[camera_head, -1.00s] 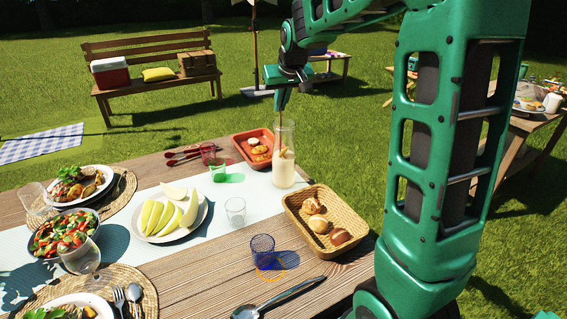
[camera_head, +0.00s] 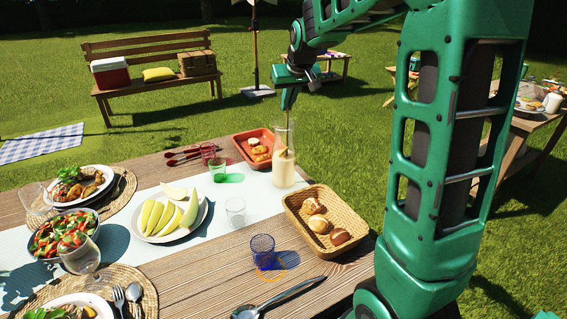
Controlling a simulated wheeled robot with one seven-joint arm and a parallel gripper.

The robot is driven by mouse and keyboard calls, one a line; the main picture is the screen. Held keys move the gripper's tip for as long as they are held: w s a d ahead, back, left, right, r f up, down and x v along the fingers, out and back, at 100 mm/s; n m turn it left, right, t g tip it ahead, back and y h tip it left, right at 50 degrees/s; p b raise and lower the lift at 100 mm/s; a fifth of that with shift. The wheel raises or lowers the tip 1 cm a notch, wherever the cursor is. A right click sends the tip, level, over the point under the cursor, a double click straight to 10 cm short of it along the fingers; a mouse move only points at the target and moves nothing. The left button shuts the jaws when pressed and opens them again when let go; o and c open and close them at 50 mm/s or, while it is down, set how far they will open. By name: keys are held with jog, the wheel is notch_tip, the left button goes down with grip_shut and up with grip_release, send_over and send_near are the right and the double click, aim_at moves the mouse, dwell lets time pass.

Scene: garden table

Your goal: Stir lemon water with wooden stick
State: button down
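A glass carafe (camera_head: 283,170) of pale, cloudy lemon water stands upright near the far right edge of the table. My gripper (camera_head: 290,92) is above the carafe's mouth, pointing down. It looks shut on the thin wooden stick (camera_head: 288,122), which runs down, slightly tilted, into the carafe. The lower end of the stick is hard to make out in the liquid. The fingertips are small in this view.
An orange tray (camera_head: 248,137) with food lies just left of the carafe. A bread basket (camera_head: 345,213) is close to its right front. Coloured glasses, a melon plate (camera_head: 188,233) and a salad bowl (camera_head: 60,252) stand further left.

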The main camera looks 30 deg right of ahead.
jog(key=shift+w+d, duration=0.25)
jog(key=shift+w, duration=0.05)
jog(key=shift+w+a, duration=0.7)
jog(key=shift+a, duration=0.05)
dwell(0.6)
jog(key=shift+s+a, duration=0.65)
jog(key=shift+s, duration=0.1)
